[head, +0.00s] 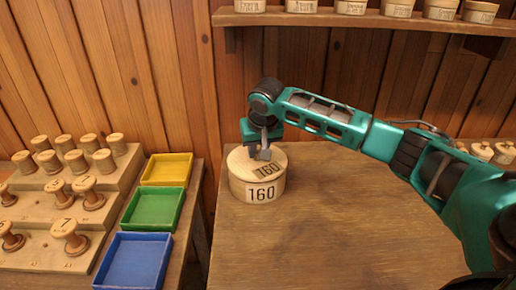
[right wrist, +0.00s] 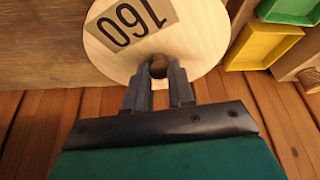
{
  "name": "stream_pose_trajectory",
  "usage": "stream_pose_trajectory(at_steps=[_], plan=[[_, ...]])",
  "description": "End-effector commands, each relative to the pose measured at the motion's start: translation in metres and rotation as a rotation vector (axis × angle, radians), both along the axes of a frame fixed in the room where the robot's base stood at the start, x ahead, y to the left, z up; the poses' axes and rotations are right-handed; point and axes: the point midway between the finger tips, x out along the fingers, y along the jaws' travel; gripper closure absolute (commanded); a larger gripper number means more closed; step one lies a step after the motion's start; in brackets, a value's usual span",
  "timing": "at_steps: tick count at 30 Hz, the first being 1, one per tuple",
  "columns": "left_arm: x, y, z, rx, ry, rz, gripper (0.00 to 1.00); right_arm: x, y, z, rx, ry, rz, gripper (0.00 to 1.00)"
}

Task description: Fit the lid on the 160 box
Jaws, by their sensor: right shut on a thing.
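The round wooden 160 box (head: 258,192) stands upright near the left edge of the brown table, its 160 label facing me. The pale wooden lid (head: 241,162), also labelled 160, is at the top of the box; I cannot tell whether it sits flush. My right gripper (head: 263,153) comes down from above and is shut on the lid's knob. In the right wrist view, the gripper (right wrist: 160,88) has its two fingers around the small knob at the lid's middle (right wrist: 190,35). The box is hidden there beneath the lid. My left gripper is not in view.
Left of the table, a stand (head: 40,220) holds several wooden spools. Beside it lie a yellow tray (head: 167,183), a green tray (head: 130,223) and a blue tray (head: 98,284). A wall shelf (head: 350,19) holds several round boxes. The table (head: 320,240) is clear in front.

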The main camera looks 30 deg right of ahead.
Motion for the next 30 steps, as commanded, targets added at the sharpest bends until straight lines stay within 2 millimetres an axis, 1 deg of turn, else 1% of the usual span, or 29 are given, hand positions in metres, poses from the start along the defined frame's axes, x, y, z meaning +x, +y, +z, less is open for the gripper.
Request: stream_pose_trajectory(at_steps=[4, 13, 14, 15, 23, 28, 30], plan=[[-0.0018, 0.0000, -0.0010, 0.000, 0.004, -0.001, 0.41, -0.0001, 0.0003, -0.0032, 0.000, 0.001, 0.000, 1.00], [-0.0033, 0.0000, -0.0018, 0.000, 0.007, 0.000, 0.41, 0.0002, 0.0000, -0.0031, 0.000, -0.001, 0.000, 1.00], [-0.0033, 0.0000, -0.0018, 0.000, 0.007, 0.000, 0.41, 0.0003, 0.0000, -0.0029, 0.000, -0.001, 0.000, 0.76], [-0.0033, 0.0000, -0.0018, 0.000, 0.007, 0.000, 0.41, 0.0003, 0.0000, -0.0029, 0.000, -0.001, 0.000, 0.72], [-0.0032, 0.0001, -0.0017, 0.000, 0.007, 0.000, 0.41, 0.0001, 0.0000, -0.0031, 0.000, 0.000, 0.000, 0.47], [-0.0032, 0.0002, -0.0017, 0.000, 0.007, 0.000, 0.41, 0.0000, 0.0000, -0.0032, 0.000, 0.000, 0.000, 0.47], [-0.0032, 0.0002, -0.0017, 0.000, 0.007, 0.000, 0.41, -0.0001, -0.0001, -0.0037, -0.001, 0.001, 0.000, 0.40]])
